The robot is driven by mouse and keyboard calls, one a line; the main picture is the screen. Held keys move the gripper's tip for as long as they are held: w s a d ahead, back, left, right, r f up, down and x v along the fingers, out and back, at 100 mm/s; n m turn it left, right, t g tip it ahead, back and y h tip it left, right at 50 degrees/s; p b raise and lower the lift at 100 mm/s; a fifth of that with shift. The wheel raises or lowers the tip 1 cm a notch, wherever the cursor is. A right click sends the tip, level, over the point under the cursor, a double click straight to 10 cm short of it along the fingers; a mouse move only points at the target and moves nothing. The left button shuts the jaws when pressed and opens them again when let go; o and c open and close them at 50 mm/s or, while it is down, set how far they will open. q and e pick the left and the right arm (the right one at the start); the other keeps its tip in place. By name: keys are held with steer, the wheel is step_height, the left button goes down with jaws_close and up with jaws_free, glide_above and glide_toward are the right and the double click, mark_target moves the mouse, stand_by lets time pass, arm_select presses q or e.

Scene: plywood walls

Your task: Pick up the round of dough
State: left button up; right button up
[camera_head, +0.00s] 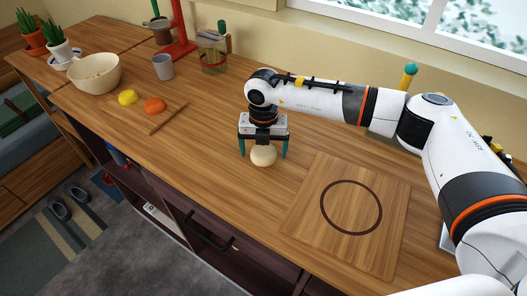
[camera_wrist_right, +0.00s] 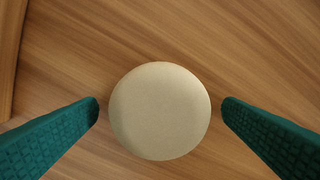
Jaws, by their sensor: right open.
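The round of dough (camera_head: 263,156) is a pale beige ball on the wooden counter, left of the wooden board. My right gripper (camera_head: 263,153) is right over it, pointing down, with its green fingers on either side. In the right wrist view the dough (camera_wrist_right: 160,111) lies between the two open green fingertips (camera_wrist_right: 160,108), with a narrow gap on each side. The gripper is open and holds nothing. My left gripper is not in view.
A wooden board (camera_head: 308,221) with a dark ring lies to the right. The counter around the dough is clear.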

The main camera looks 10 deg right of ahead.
steer(key=shift+c, duration=0.5)
steer(key=c, duration=1)
steer(key=shift+r, duration=0.1)
